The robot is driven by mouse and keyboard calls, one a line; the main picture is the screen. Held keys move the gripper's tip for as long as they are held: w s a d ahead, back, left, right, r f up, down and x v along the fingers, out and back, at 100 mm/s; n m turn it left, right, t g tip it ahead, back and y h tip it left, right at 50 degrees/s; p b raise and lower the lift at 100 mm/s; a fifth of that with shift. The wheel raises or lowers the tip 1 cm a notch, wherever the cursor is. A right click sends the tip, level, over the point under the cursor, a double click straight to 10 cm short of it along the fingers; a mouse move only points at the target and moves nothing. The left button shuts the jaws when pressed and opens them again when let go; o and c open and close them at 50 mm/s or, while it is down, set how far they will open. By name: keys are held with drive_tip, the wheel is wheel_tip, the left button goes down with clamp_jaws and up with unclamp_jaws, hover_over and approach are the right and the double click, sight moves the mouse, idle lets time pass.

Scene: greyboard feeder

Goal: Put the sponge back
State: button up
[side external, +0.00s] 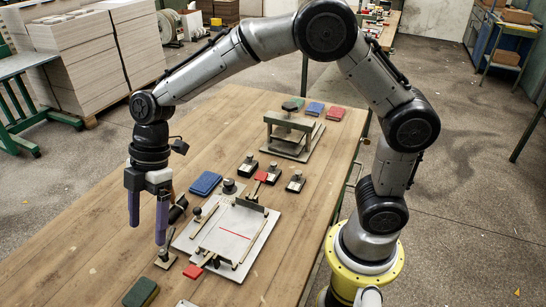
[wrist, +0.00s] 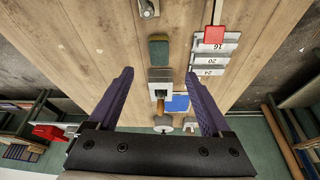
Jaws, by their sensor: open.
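The sponge, a dark green block with a tan edge, lies flat on the wooden table at the near left edge of the side view (side external: 141,292). It also shows in the wrist view (wrist: 159,52), a little beyond my fingertips. My gripper (side external: 148,231) points down above the table, left of the metal plate fixture. In the wrist view my gripper's two purple fingers (wrist: 159,75) stand wide apart with nothing held between them. A small grey metal block with a wooden knob (wrist: 160,88) sits between the fingers in that view, nearer to me than the sponge.
The flat metal plate fixture (side external: 229,236) lies right of my gripper, with a red block (side external: 193,271) at its near end. A blue pad (side external: 205,184) and several knobbed blocks lie behind. A metal press frame (side external: 292,134) stands farther back. The table's near right is bare.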

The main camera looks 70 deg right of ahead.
drive_tip(key=s+d+r+m+t+h, duration=0.1)
drive_tip(key=s+d+r+m+t, duration=0.1)
drive_tip(key=s+d+r+m, duration=0.75)
drive_tip(key=s+d+m+t+h, duration=0.3)
drive_tip(key=s+d+m, duration=0.4)
drive_tip(key=s+d, duration=0.4)
drive_tip(key=shift+s, duration=1.05)
